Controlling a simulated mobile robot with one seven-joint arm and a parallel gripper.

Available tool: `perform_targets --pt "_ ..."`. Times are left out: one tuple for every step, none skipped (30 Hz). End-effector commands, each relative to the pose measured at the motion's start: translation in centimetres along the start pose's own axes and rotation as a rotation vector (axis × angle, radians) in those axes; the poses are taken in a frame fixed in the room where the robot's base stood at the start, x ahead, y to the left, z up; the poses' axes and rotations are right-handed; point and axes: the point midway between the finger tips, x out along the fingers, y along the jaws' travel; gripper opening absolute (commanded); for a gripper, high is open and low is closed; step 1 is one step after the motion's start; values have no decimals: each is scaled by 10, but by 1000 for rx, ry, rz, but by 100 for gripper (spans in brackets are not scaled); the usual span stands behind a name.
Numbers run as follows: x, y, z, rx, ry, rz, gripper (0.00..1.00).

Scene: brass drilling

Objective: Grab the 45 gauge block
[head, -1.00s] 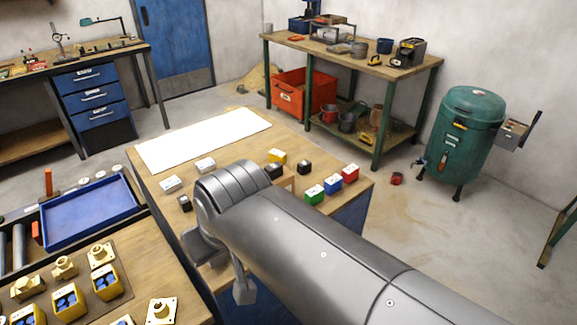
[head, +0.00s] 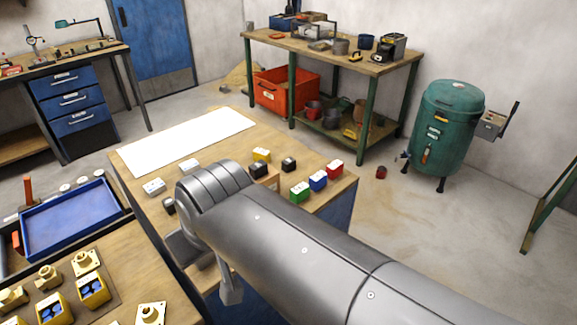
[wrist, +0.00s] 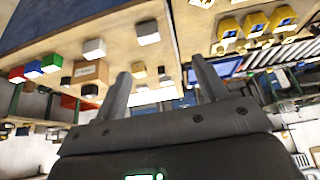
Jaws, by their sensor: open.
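Several small labelled blocks stand on the wooden table (head: 235,132): two pale grey ones (head: 153,187) (head: 190,167), dark ones (head: 258,170) (head: 288,164), a yellow one (head: 261,155), a green one (head: 299,191), a blue one (head: 318,180) and a red one (head: 335,169). The labels are too small to read, so I cannot tell which is the 45 gauge block. In the wrist view my gripper (wrist: 165,82) is open, with nothing gripped. Pale blocks (wrist: 94,48) (wrist: 147,32) show above the fingers there. In the head view my arm hides part of the table.
A white sheet (head: 185,140) lies on the table's far side. At the left are a blue tray (head: 68,215) and a bench with yellow fixtures (head: 93,288). A green tank (head: 447,125) and a workbench (head: 335,52) stand behind.

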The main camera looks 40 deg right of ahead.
Motion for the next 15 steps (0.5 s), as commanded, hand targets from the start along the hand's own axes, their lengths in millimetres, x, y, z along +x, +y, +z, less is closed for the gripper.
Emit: perform_targets --pt "0 0 0 1 0 0 66" --pt "0 0 -1 4 -1 0 66" --pt "0 1 -3 16 -3 -1 66" --pt "0 2 -5 31 -5 -2 66" --pt "0 3 -8 53 -10 -3 66" --pt "0 6 -14 95 -19 -6 66" --pt "0 9 -20 135 -26 -8 66" --pt "0 12 -26 182 -36 -9 66" --pt "0 17 -36 252 -48 -10 66" --pt "1 22 -44 313 -58 -10 66" --pt "2 28 -52 377 -70 -10 66" --pt "4 35 -63 463 -86 -9 66" --pt "5 41 -71 530 -97 -7 66" --pt "7 48 -80 594 -106 -3 66" --pt "9 57 -90 680 -120 1 66"
